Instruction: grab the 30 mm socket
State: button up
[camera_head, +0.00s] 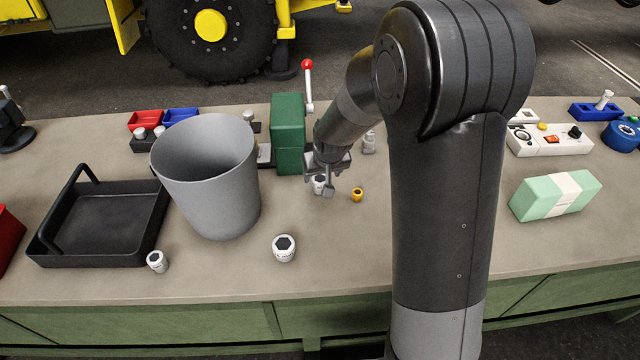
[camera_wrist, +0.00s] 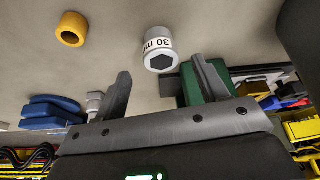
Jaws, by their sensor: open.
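The 30 mm socket (camera_wrist: 158,48) is a silver-grey cylinder with a dark hex opening and a white band whose print reads "30 m". In the wrist view it stands just beyond my gripper (camera_wrist: 162,68), lined up with the gap between the two open fingers and not gripped. In the head view my gripper (camera_head: 328,182) is low over the bench, and the socket (camera_head: 318,184) is partly hidden by the fingers. A small brass-yellow ring-shaped piece (camera_head: 357,195) stands to its right; it also shows in the wrist view (camera_wrist: 72,29).
A grey bin (camera_head: 205,185) and a black tray (camera_head: 105,225) stand to the left. Two other white-banded sockets, one larger (camera_head: 284,248) and one smaller (camera_head: 157,261), are near the front. A green box-shaped device (camera_head: 288,135) stands close behind. A mint box (camera_head: 556,196) lies right.

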aim_at(321, 179)
jog(key=shift+x, duration=2.5)
jog(key=shift+s, duration=0.1)
jog(key=shift+c, duration=0.6)
jog(key=c, duration=1.1)
